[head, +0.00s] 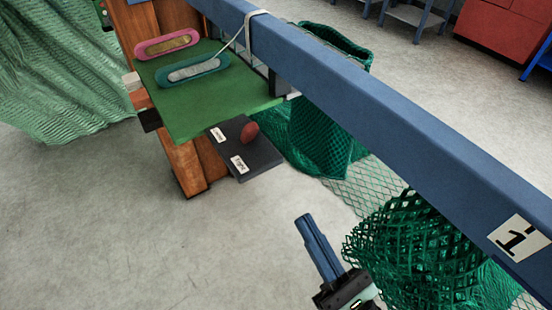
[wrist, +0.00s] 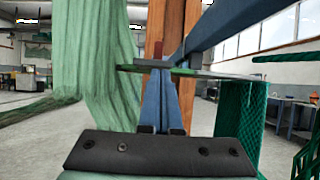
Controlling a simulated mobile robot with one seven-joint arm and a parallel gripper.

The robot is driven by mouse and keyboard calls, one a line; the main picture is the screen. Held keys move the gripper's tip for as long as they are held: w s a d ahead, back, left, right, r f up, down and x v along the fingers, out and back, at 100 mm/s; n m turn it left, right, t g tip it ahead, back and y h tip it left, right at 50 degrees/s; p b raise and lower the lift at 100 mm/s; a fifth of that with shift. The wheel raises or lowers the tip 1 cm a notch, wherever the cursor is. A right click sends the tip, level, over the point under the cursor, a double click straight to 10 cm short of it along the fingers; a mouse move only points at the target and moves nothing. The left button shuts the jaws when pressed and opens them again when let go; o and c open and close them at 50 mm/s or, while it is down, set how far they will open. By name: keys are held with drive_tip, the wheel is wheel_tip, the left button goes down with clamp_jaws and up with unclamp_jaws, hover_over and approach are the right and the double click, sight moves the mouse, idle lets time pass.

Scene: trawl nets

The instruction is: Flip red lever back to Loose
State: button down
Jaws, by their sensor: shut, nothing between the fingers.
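The red lever (head: 249,132) shows as a rounded red knob on a dark plate (head: 262,160) below the green shelf. Two white labels lie on the plate; the nearer one (head: 239,164) seems to read Tight, and the farther one (head: 217,134) is too small to read surely. I cannot tell which label the lever leans to. My gripper (head: 303,218) is shut and empty, below and to the right of the plate in the head view, apart from it. In the wrist view, my blue fingers (wrist: 160,78) point toward a narrow red piece (wrist: 158,48), probably the lever.
A green shelf (head: 215,112) with a pink netting shuttle (head: 168,43) and a teal one (head: 193,70) sits above the plate. A long blue beam (head: 360,100) crosses overhead. Green netting (head: 415,250) hangs right of my gripper. The floor to the left is clear.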

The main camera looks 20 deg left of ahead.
sight(255, 132)
drive_tip(key=p+x, duration=0.4)
drive_tip(key=x, duration=0.9)
drive_tip(key=shift+r+p, duration=0.1)
drive_tip(key=shift+p, duration=0.25)
drive_tip(key=shift+w+a+r, duration=0.1)
drive_tip(key=shift+w+a, duration=0.15)
drive_tip(key=shift+a, duration=0.05)
drive_tip(key=shift+r+p, duration=0.15)
drive_tip(key=shift+p, duration=0.2)
